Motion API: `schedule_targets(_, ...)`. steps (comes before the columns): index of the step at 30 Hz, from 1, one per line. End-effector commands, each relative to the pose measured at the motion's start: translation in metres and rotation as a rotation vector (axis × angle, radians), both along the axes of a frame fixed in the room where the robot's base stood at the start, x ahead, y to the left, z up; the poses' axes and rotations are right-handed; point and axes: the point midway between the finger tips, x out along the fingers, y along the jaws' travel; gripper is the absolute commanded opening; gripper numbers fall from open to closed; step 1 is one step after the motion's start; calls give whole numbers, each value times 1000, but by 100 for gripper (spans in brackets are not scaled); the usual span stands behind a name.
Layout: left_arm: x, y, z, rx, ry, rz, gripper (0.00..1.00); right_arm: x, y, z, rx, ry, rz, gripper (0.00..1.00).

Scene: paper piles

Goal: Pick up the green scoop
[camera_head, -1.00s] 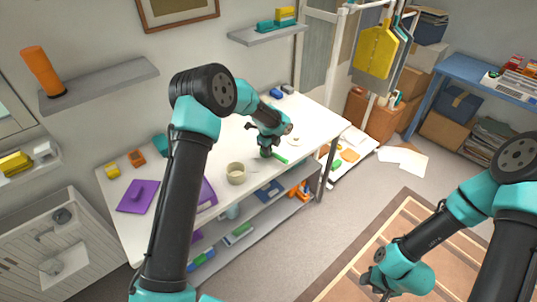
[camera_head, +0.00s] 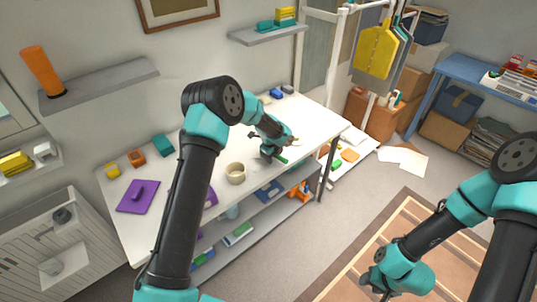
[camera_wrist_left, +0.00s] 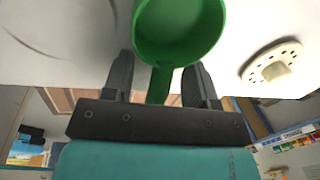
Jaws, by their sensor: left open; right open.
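The green scoop (camera_wrist_left: 178,30) lies on the white table (camera_head: 310,117). In the left wrist view its round bowl is at the top and its handle runs down between my two dark fingers. My left gripper (camera_wrist_left: 158,82) is open around the handle, with a gap on each side. In the head view my left gripper (camera_head: 269,155) is low over the table and hides most of the scoop; a bit of green handle (camera_head: 283,161) shows beside it. My right gripper (camera_head: 372,283) is at the lower right, over the wooden-framed floor area, away from the table.
A white round piece with holes (camera_wrist_left: 272,65) is right of the scoop in the wrist view. A purple board (camera_head: 138,197) and small coloured boxes (camera_head: 137,158) are at the table's left.

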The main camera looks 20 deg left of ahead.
Motion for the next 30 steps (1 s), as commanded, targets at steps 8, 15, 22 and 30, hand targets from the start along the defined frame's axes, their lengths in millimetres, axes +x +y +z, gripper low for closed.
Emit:
schedule_targets(8, 0, 0, 0, 0, 0, 0, 31, 0, 0, 0, 0, 0, 0, 43)
schedule_targets(15, 0, 0, 0, 0, 0, 0, 8, 0, 0, 0, 0, 0, 0, 43)
schedule_targets(22, 0, 0, 0, 0, 0, 0, 0, 0, 0, 0, 0, 0, 0, 43)
schedule_targets(30, 0, 0, 6, 1, -1, -1, 0, 0, 0, 0, 0, 0, 0, 43)
